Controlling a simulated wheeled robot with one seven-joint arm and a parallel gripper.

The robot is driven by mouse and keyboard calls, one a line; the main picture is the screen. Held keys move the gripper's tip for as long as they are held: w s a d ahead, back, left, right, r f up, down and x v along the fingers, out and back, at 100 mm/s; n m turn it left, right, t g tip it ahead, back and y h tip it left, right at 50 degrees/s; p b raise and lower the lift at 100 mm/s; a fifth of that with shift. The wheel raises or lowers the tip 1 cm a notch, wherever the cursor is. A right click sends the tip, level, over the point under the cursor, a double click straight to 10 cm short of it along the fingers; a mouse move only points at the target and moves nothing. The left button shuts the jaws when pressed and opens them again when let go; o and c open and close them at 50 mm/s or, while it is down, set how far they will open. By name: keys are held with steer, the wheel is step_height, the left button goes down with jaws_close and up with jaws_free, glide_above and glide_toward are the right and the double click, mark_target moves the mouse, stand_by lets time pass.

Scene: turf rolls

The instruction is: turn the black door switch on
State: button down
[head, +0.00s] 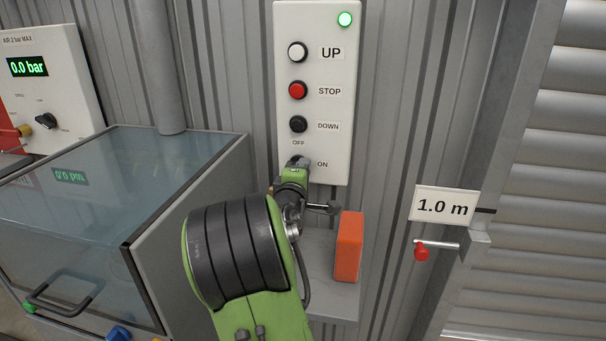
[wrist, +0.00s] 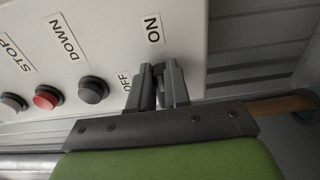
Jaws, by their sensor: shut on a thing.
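The black door switch (wrist: 159,72) sits low on the white control panel (head: 341,130), between the OFF and ON labels. My gripper (wrist: 158,88) is shut on it, one finger on each side of the knob. In the head view my gripper (head: 297,166) reaches up to the panel's lower left, and my arm and gripper hide most of the switch. Which label the knob points at cannot be told. A green lamp (head: 345,19) is lit at the panel's top right.
White, red (head: 297,90) and black buttons sit above the switch, labelled UP, STOP and DOWN. An orange block (head: 348,246) stands on a grey shelf (head: 325,293) right of my arm. A glass-topped cabinet (head: 110,190) is at left, a shutter (head: 545,190) at right.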

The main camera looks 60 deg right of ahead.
steer(key=shift+f, duration=0.1)
stand_by(0.3)
steer(key=c, duration=1.1)
jaws_free()
steer(key=shift+b+v, duration=0.95)
steer(key=shift+v, duration=6.95)
